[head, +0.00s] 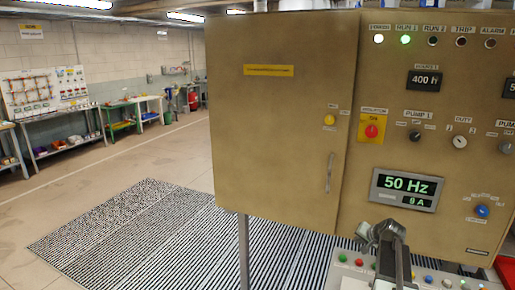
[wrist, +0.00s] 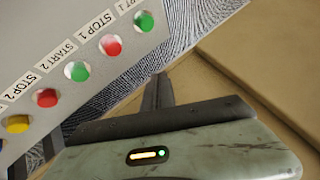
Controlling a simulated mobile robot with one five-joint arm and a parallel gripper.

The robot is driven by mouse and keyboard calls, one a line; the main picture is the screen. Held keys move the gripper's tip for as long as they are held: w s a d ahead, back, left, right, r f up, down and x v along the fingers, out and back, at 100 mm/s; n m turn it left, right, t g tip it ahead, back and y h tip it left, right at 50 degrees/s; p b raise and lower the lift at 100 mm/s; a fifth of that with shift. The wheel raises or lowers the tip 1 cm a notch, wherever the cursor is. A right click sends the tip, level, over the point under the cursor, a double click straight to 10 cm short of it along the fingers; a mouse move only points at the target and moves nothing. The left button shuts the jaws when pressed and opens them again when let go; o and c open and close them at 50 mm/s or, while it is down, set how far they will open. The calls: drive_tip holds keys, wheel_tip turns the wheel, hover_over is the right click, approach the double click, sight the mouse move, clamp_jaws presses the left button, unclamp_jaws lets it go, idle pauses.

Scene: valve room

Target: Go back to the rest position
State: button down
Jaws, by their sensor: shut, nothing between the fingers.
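My gripper (wrist: 160,85) is shut and empty in the wrist view, its dark fingers together beside the edge of a sloped button panel (wrist: 60,40). The fingers appear apart from the buttons. The panel carries a green button (wrist: 143,20), a red button (wrist: 110,45) labelled STOP 1, a green button (wrist: 77,71) labelled START 2, a red button (wrist: 46,97) labelled STOP 2 and a yellow button (wrist: 17,123). In the head view my arm stands over this panel at the lower right, in front of the cabinet, and hides part of the panel.
A large tan control cabinet (head: 270,130) fills the right. Its display (head: 407,190) reads 50 Hz and 9 A; the RUN 1 lamp (head: 405,40) is green. A striped mat (head: 150,230) lies below. Workbenches (head: 70,145) line the far wall; the floor at left is clear.

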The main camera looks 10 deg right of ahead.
drive_tip(key=a+f+n+g+y, duration=0.2)
drive_tip(key=a+n, duration=0.1)
drive_tip(key=a, duration=1.5)
drive_tip(key=a+f+n+g+y, duration=0.15)
drive_tip(key=a+n, duration=0.25)
drive_tip(key=a, duration=1.4)
drive_tip(key=s+a+f+n+g, duration=0.2)
drive_tip(key=s+a+g, duration=0.1)
drive_tip(key=s+a, duration=0.5)
drive_tip(key=s+d+f+g+h, duration=0.1)
drive_tip(key=s+g+h, duration=0.1)
drive_tip(key=s, duration=0.4)
drive_tip(key=shift+s+d+n, duration=0.3)
drive_tip(key=shift+d+n, duration=0.1)
drive_tip(key=shift+f+h, duration=0.15)
drive_tip(key=shift+h, duration=0.1)
